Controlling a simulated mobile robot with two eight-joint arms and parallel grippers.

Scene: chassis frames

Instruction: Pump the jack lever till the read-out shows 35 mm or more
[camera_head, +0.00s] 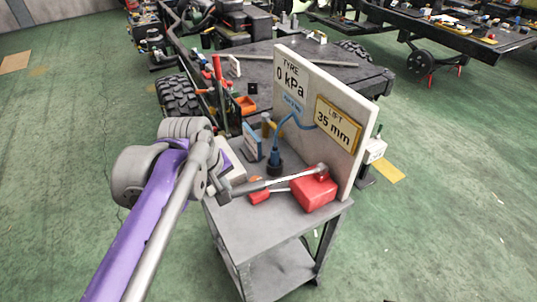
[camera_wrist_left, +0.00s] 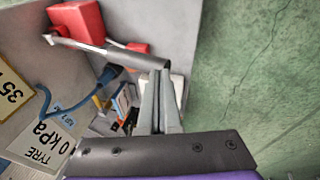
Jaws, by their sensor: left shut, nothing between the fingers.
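The red jack (camera_head: 313,191) sits on the grey cart top. Its metal lever (camera_head: 280,181) lies low and slants slightly down towards my left gripper (camera_head: 222,190). The lift read-out (camera_head: 337,125) on the upright panel shows 35 mm. In the left wrist view, my left gripper (camera_wrist_left: 160,76) is shut and empty, its fingertips at the thick grey end of the lever (camera_wrist_left: 135,57). I cannot tell whether they touch it. The jack (camera_wrist_left: 77,22) is at the top left there, and the read-out (camera_wrist_left: 12,95) is partly cut off. My right gripper is not in view.
The cart (camera_head: 235,235) also holds a blue plug with a cable (camera_head: 275,158), a small red piece (camera_head: 259,197) and small boxes. The tyre read-out (camera_head: 291,78) shows 0 kPa. A chassis frame (camera_head: 330,75) stands behind.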

